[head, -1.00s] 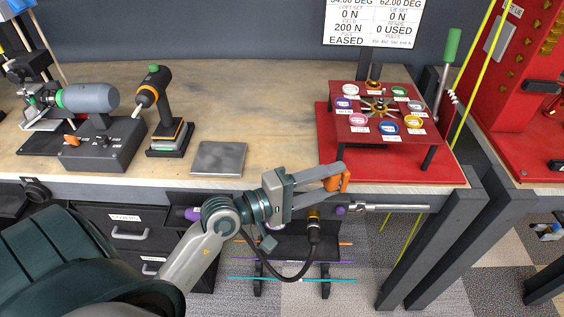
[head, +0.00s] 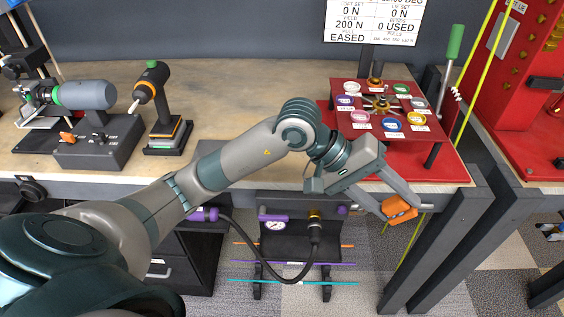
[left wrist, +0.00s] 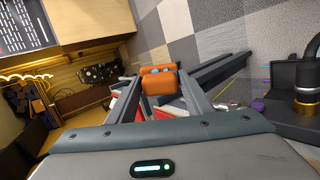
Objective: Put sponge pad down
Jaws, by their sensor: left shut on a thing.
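My left gripper (head: 388,203) is shut on the orange sponge pad (head: 400,211). In the head view it holds the pad in front of the workbench's front edge (head: 90,184), at the right, below the red stand. The left wrist view shows the pad (left wrist: 158,82) between the two grey fingers, with a small bluish patch at its far side. My right gripper is not in view.
A red base with a raised tray of coloured discs (head: 383,105) stands at the bench's right end. A drill (head: 155,100) and a grey motor unit (head: 90,100) stand at the left. A black rack with a gauge (head: 275,228) is below the bench edge.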

